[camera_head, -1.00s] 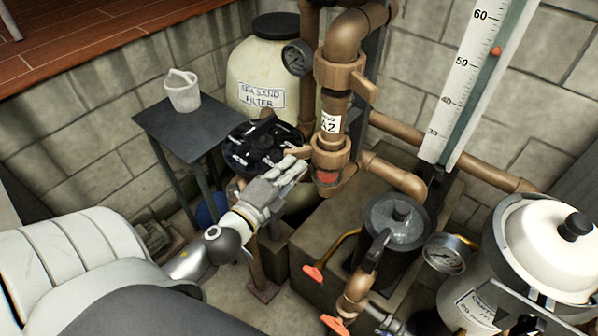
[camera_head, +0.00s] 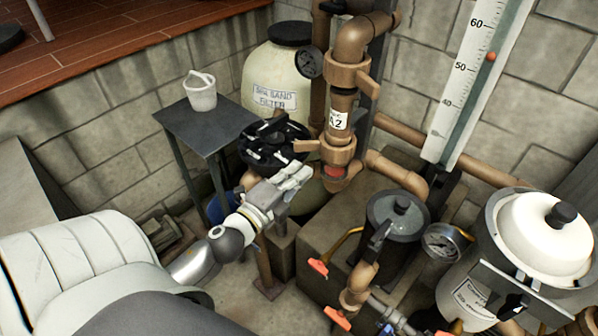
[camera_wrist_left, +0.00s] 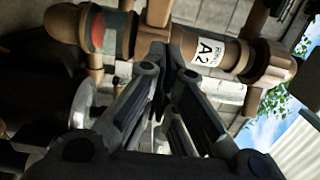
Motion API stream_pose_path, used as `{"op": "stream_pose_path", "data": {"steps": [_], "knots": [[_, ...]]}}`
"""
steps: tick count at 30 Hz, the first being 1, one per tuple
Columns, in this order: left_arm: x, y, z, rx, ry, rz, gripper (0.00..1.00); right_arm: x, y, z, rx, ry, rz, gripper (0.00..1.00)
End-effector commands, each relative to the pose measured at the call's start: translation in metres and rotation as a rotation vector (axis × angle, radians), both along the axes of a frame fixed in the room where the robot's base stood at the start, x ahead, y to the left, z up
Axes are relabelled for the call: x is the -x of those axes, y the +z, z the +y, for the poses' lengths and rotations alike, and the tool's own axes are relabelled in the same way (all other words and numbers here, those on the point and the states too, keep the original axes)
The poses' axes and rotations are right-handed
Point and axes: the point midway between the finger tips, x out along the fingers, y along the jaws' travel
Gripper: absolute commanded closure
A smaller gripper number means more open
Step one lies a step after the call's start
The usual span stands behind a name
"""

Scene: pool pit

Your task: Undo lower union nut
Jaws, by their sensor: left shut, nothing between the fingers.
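The lower union nut (camera_head: 337,153) is a brown ring with a lug sticking out to the left, low on the vertical pipe labelled A2 (camera_head: 339,121). The upper union nut (camera_head: 348,76) sits above, with a lug to the right. My left gripper (camera_head: 304,172) is to the left of and slightly below the lower nut, shut and empty, apart from it as far as I can tell. In the left wrist view, the fingers (camera_wrist_left: 172,75) point toward the pipe, and the A2 label (camera_wrist_left: 207,52) lies just right of the fingertips. My right gripper is not in view.
A black multiport valve (camera_head: 272,143) is behind my left gripper. A grey side table (camera_head: 205,125) carries a white bucket (camera_head: 200,91).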

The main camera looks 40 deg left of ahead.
Motion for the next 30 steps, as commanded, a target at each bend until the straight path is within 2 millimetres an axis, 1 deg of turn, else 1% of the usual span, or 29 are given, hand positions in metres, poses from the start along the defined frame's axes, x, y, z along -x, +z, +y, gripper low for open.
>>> {"op": "stream_pose_path", "data": {"steps": [1,3,6,8,13,16,22,28,30], "knots": [[0.008,-0.005,0.001,0.000,0.001,0.004,1.00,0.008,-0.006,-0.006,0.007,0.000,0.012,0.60],[0.017,-0.005,0.002,-0.001,0.002,0.004,1.00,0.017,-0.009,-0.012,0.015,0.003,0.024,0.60],[0.032,-0.005,0.003,0.001,0.003,0.004,1.00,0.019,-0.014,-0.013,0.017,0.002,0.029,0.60],[0.042,-0.005,0.004,-0.001,0.002,0.004,1.00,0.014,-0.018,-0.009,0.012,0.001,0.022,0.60],[0.068,-0.005,0.006,0.000,0.003,0.004,1.00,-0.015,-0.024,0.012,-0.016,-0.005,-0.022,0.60],[0.080,-0.005,0.007,0.001,0.003,0.004,1.00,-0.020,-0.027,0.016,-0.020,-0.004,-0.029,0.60],[0.091,-0.002,0.008,-0.001,0.001,0.001,1.00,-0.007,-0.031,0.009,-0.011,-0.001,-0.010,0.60],[0.092,-0.002,0.008,-0.001,0.001,0.001,1.00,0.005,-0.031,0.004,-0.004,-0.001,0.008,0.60],[0.091,-0.008,0.010,0.011,0.006,0.010,1.00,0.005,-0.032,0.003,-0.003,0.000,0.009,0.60]]}}
